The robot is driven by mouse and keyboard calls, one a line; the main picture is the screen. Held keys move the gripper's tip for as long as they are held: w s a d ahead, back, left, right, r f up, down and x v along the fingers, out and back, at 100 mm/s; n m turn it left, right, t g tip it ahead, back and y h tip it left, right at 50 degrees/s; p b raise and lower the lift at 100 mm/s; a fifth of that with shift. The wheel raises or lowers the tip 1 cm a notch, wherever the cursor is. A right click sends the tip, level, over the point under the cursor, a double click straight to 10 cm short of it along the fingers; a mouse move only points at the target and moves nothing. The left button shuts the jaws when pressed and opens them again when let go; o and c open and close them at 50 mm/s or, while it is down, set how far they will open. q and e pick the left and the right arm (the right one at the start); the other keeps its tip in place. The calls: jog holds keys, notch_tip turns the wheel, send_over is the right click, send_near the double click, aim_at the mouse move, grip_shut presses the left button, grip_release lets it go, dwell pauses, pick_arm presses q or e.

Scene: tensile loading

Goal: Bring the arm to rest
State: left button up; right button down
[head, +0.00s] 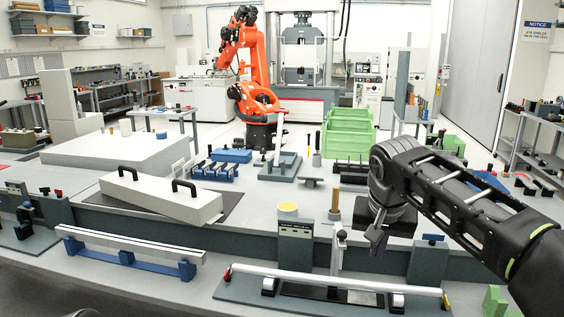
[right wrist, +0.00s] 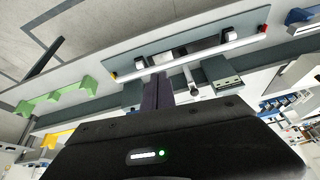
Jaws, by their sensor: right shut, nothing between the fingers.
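My right arm comes in from the right in the head view, bent over the workbench (head: 240,235). My right gripper (head: 376,240) hangs from it, pointing down, with its fingers together and nothing held. It is above the bench's front part, behind the right end of a long silver bar on a fixture (head: 330,280). In the right wrist view the shut fingers (right wrist: 157,92) point toward the same fixture (right wrist: 195,50); I cannot tell the exact gap. My left gripper is not in view.
A white box with two black handles (head: 160,195) lies on the bench at left. A pale bar on blue supports (head: 130,250) is at front left. Green crates (head: 347,132) and an orange robot arm (head: 250,70) stand behind.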

jog(key=w+a+f+n+t+y, duration=0.2)
jog(key=w+a+f+n+y, duration=0.3)
jog(key=a+f, duration=0.65)
jog(key=s+a+f, duration=0.2)
jog(key=f, duration=0.7)
jog(key=s+a+f, duration=0.2)
jog(key=f, duration=0.7)
jog(key=s+d+f+m+g, duration=0.1)
jog(key=s+f+g, duration=0.2)
jog(key=s+f, duration=0.8)
jog(key=s+d+f+m+g, duration=0.2)
jog(key=s+f, duration=1)
jog(key=s, duration=0.8)
jog(key=shift+d+f+g, duration=0.2)
jog(key=shift+g, duration=0.3)
